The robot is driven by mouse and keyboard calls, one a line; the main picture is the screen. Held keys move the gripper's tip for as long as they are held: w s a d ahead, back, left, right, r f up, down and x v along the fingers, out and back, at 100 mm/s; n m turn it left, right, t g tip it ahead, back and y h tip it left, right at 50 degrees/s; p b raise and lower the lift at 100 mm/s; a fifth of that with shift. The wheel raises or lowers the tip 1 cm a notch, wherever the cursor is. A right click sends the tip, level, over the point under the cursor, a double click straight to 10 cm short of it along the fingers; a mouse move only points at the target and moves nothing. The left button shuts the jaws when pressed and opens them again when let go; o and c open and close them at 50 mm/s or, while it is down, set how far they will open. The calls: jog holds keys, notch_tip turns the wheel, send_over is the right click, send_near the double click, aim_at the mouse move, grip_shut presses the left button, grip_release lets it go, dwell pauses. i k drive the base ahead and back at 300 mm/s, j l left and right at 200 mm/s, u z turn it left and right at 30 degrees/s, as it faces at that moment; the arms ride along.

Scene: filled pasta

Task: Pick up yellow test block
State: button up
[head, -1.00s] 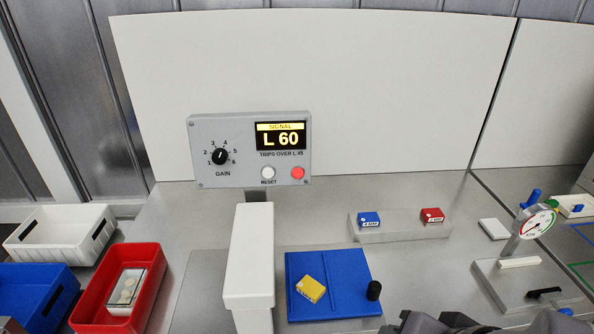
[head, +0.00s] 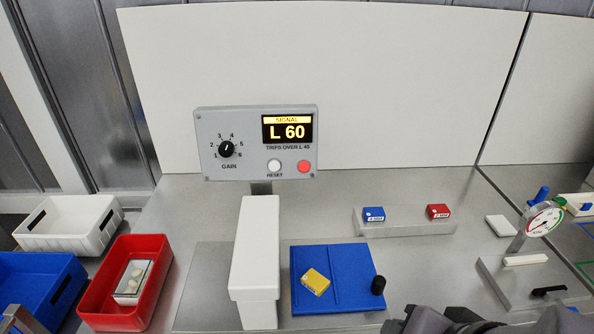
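The yellow test block (head: 316,282) lies flat and slightly turned on a blue plate (head: 352,262) with raised lines, right of the white upright housing. Nothing covers or touches it from above. Dark grey parts of my arm show at the bottom edge on the right, below and right of the blue plate. My gripper's fingertips are not visible, so its state and hold are hidden.
A white housing (head: 258,245) stands tall close left of the plate. A black knob (head: 378,285) sits at the plate's right edge. A blue block (head: 373,214) and a red block (head: 438,211) rest on a grey bar (head: 405,229) behind. A red bin (head: 97,303) stands left.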

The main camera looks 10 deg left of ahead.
aim_at(313, 280)
jog(key=i+u, duration=0.2)
jog(key=u, duration=0.15)
jog(key=i+l+u, duration=0.1)
jog(key=u, duration=0.25)
jog(key=i+l+u, duration=0.15)
jog(key=u, duration=0.2)
jog(key=i, duration=0.05)
